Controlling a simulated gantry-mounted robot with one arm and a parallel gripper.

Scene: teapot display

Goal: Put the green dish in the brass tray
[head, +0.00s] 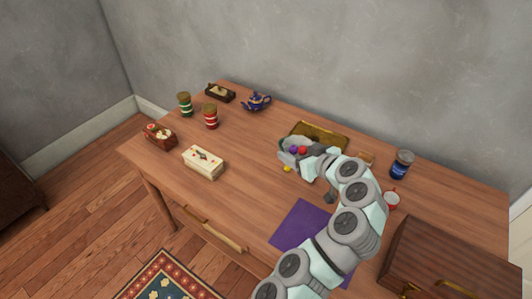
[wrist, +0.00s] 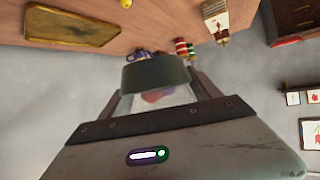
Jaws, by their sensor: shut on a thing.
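The brass tray (head: 318,128) lies at the back of the table, just behind my gripper. It shows at the upper left in the wrist view (wrist: 72,27). My gripper (head: 297,151) is above the table, in front of the tray and partly overlapping it in the head view. It is shut on the green dish (wrist: 155,72), which looks dark grey-green between the fingers in the wrist view. Red and purple round things (head: 302,150) show at the dish. The dish appears apart from the tray; its exact height is unclear.
A small yellow thing (head: 287,169) lies below my gripper. A blue teapot (head: 256,101), red tin (head: 210,116), green tin (head: 184,104) and cream box (head: 203,162) stand left. A purple mat (head: 300,224) lies in front.

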